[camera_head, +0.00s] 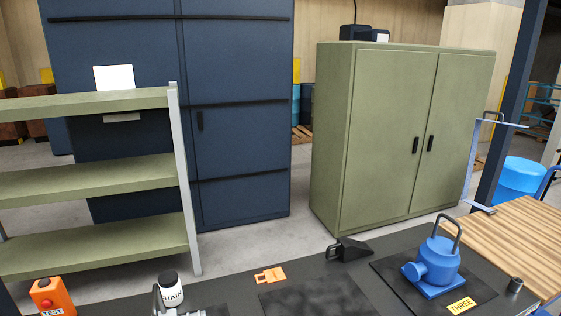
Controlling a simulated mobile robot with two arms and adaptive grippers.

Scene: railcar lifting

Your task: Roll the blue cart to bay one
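No whole blue cart shows clearly. At the right edge a wooden slatted top (515,232) shows, with a piece of blue tubing (547,183) beside its far edge; I cannot tell whether these belong to the blue cart. The frame cuts both off. No sign marked bay one is readable.
A dark bench (345,285) crosses the front, holding a blue jack (437,264), a yellow THREE label (461,306), a black wedge (348,249), an orange TEST box (50,298) and a CHAIN can (171,289). Behind stand green shelves (90,176), a navy cabinet (240,120) and a green cabinet (390,130).

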